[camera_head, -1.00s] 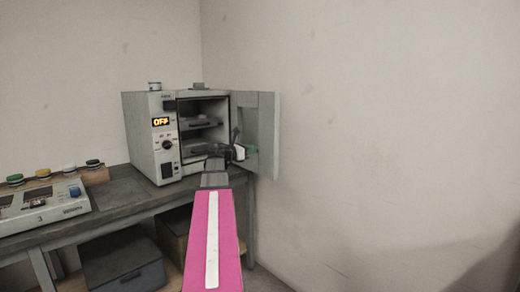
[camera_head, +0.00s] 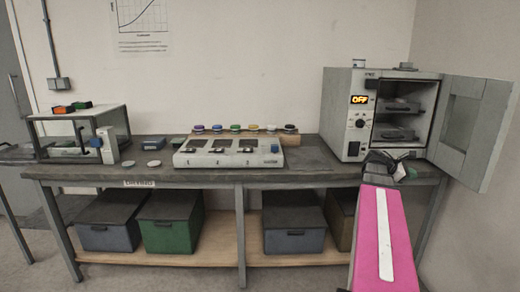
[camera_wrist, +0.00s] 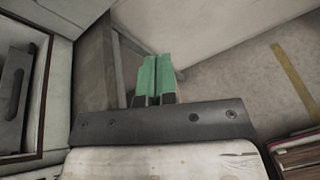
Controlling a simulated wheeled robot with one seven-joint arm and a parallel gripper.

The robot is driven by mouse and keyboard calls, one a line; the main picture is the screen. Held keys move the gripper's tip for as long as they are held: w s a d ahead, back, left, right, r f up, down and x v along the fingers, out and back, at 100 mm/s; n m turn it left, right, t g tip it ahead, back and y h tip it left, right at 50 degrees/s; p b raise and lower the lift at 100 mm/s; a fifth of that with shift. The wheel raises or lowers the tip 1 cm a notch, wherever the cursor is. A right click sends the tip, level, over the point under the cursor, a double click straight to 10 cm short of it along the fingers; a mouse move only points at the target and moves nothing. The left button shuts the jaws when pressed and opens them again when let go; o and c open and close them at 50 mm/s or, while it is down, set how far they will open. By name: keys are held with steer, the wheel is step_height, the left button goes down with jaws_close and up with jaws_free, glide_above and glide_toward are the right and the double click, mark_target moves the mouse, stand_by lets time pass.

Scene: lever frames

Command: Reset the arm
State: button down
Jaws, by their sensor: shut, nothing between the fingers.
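My arm, pink with a white strip, reaches up the right side of the head view. The grey oven (camera_head: 347,112) stands at the right end of the bench. Its door (camera_head: 483,100) hangs open to the right, its display reads OFF, and shelves with dark items show inside.
The bench (camera_head: 300,172) carries a three-station device (camera_head: 228,152), a rack of several coloured-lid jars (camera_head: 290,137) and a glass-sided box (camera_head: 80,130). Lidded bins (camera_head: 170,222) sit on the shelf below. The right wall is close behind the oven door.

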steer(key=w+a+f+m+t+y, duration=0.2)
steer(key=a+f+m+y, duration=0.15)
steer(key=a+f, duration=0.9)
steer(key=s+a+f+m+y, duration=0.2)
steer(key=a+f, duration=0.4)
steer(key=a, duration=0.5)
steer(key=s+a+f+m+y, duration=0.3)
steer(key=a+f+m+y, duration=0.1)
steer(key=a, duration=0.8)
steer(key=s+a+f+m+y, duration=0.2)
steer(key=a+f, duration=0.6)
steer(key=a, duration=0.4)
steer(key=shift+s+m+g+y, duration=0.25)
steer(key=shift+m+g+y, duration=0.2)
steer(key=shift+y, duration=0.8)
steer(key=shift+d, duration=0.1)
